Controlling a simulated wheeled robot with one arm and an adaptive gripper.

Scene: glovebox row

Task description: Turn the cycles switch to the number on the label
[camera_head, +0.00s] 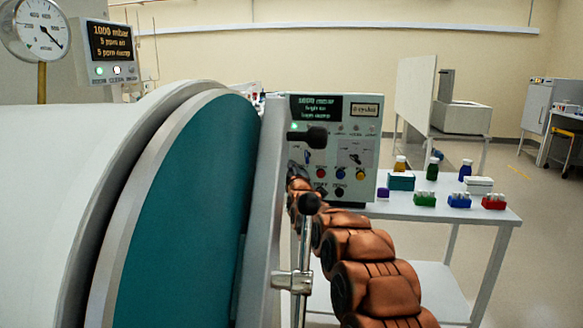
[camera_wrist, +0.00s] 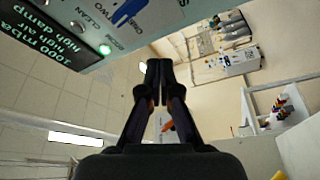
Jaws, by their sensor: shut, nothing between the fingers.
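The control box (camera_head: 330,140) has a display, lamps, buttons and switches. A small cream label (camera_head: 367,110) sits at its top right; its number is too small to read surely. A blue switch (camera_head: 307,157) shows at the panel's left, and a small dark switch (camera_head: 356,158) at its right. I cannot tell which is the cycles switch. In the wrist view, the panel (camera_wrist: 85,30) fills the upper left, with a blue switch (camera_wrist: 128,11) near the word TWO. My gripper (camera_wrist: 160,68) is shut and empty, apart from the panel in that view.
A round teal glovebox door (camera_head: 190,200) stands at left. A white table (camera_head: 455,212) holds bottles (camera_head: 432,169) and coloured racks (camera_head: 459,201). Open floor lies at right.

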